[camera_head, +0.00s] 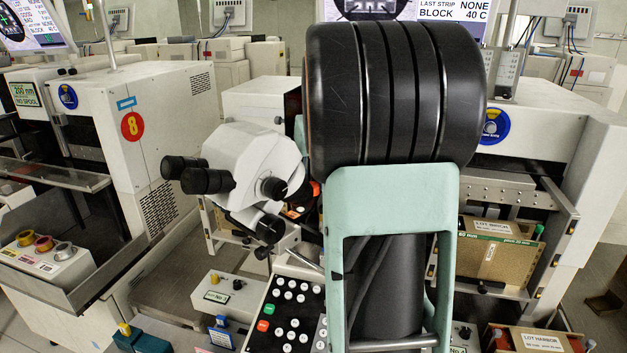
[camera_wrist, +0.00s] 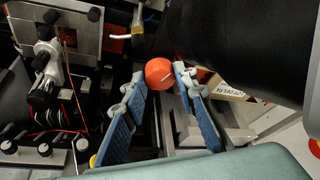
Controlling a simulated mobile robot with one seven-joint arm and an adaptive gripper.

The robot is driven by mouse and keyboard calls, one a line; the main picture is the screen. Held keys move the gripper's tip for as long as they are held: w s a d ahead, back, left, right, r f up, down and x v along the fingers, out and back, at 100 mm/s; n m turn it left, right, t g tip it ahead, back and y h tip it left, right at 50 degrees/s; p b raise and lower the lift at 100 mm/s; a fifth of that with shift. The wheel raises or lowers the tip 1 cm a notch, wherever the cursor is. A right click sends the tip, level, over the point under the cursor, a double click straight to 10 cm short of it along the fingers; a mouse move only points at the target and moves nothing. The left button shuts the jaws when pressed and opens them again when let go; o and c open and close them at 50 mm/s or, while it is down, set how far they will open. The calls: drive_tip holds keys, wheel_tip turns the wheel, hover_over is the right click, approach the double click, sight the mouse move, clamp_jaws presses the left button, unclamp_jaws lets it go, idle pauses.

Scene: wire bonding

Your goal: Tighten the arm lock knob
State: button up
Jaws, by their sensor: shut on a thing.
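In the wrist view, an orange-red round knob (camera_wrist: 158,72) with a short pale line on its face sits between the tips of my gripper (camera_wrist: 160,80). I take it for the arm lock knob. The two blue-padded fingers are shut on it, one tip at its left side and one at its right. In the head view my arm covers the gripper. A white microscope (camera_head: 255,165) with black eyepieces stands just left of my arm. Small orange patches show beside it, but I cannot tell whether one is the knob.
A black panel with white, red and green buttons (camera_head: 283,318) lies below the microscope. A cardboard lot box (camera_head: 490,258) sits in the machine at right. Another white machine (camera_head: 160,130) stands at left. Thin red wires and metal fittings (camera_wrist: 45,70) crowd the left of the wrist view.

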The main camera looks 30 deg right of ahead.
drive_tip(key=shift+m, duration=0.5)
drive_tip(key=o, duration=1.2)
drive_tip(key=shift+c, duration=0.2)
drive_tip(key=shift+r, duration=0.1)
drive_tip(key=v, duration=1.2)
drive_tip(key=shift+a, duration=0.15)
